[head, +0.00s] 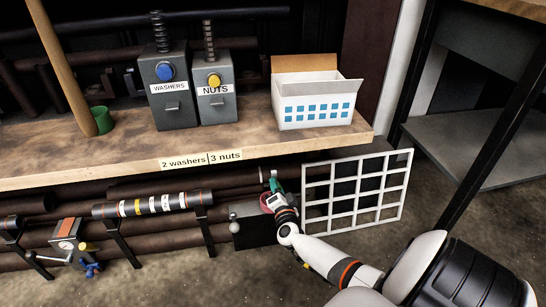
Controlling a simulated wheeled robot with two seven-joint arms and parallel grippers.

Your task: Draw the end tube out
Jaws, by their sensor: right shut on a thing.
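A dark banded tube (152,205) with orange, yellow and white marks lies on brackets below the wooden shelf, at the left. My right gripper (273,195) is below the shelf's front edge, right of this tube and apart from its visible end. It is shut on a small part with a pinkish-red ring (268,203); green shows just above it. The gripper hides most of this part, and I cannot tell whether it is the end tube. My left gripper is out of view.
A white wire grid (357,190) stands close to the right of my gripper. A dark plate (255,229) is just left below it. The wooden shelf (120,155) overhead carries a washers dispenser (170,105), a nuts dispenser (216,103) and a white carton (312,113).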

